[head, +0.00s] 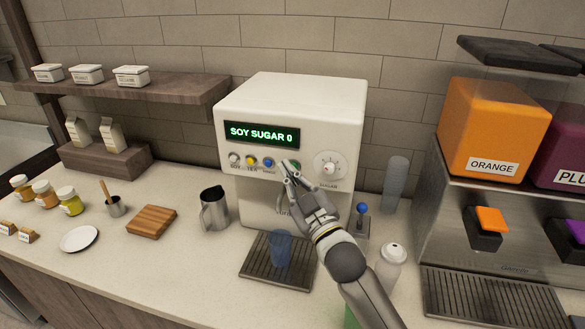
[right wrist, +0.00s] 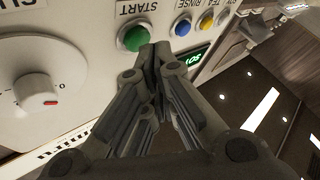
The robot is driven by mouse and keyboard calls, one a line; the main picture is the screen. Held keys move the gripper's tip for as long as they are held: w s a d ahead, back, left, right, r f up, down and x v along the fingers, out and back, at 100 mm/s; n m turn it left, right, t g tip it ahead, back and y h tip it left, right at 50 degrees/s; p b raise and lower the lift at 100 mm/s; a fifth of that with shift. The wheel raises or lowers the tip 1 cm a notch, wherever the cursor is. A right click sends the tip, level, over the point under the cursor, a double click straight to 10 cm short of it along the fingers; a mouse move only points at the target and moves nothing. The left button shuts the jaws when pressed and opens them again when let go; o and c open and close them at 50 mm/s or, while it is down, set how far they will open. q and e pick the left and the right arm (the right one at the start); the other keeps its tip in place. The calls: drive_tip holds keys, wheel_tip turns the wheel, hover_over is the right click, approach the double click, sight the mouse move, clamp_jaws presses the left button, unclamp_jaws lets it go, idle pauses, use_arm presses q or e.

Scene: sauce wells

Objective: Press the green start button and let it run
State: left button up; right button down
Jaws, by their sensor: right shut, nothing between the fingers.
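The white drink machine (head: 300,100) stands on the counter against the tiled wall. Its display (head: 262,135) reads "SOY SUGAR 0". The green start button (right wrist: 134,38) shows in the right wrist view under the label START. My right gripper (head: 289,168) is shut and empty at the machine's front panel. In the right wrist view its fingertips (right wrist: 155,50) overlap the edge of the green button; I cannot tell whether they touch it. In the head view the gripper mostly hides the button. A blue cup (head: 280,247) stands on the drip tray (head: 256,270). My left gripper is out of view.
Blue (head: 268,162) and yellow (head: 250,160) buttons sit left of the gripper, the sugar dial (head: 330,165) right. A metal pitcher (head: 214,208), white-lidded bottle (head: 392,265) and blue-knobbed lever (head: 362,209) stand nearby. The orange dispenser (head: 490,125) is at right.

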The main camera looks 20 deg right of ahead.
drive_tip(key=shift+w+d, duration=0.3)
drive_tip(key=shift+w, duration=0.05)
idle(0.6)
drive_tip(key=shift+s+a, duration=0.1)
drive_tip(key=shift+s, duration=0.05)
drive_tip(key=shift+s+a, duration=0.4)
drive_tip(key=shift+s, duration=0.2)
drive_tip(key=s+a, duration=0.1)
drive_tip(key=s, duration=0.1)
drive_tip(key=s+a+p, duration=0.1)
drive_tip(key=s, duration=0.1)
drive_tip(key=shift+a, duration=0.4)
idle(0.8)
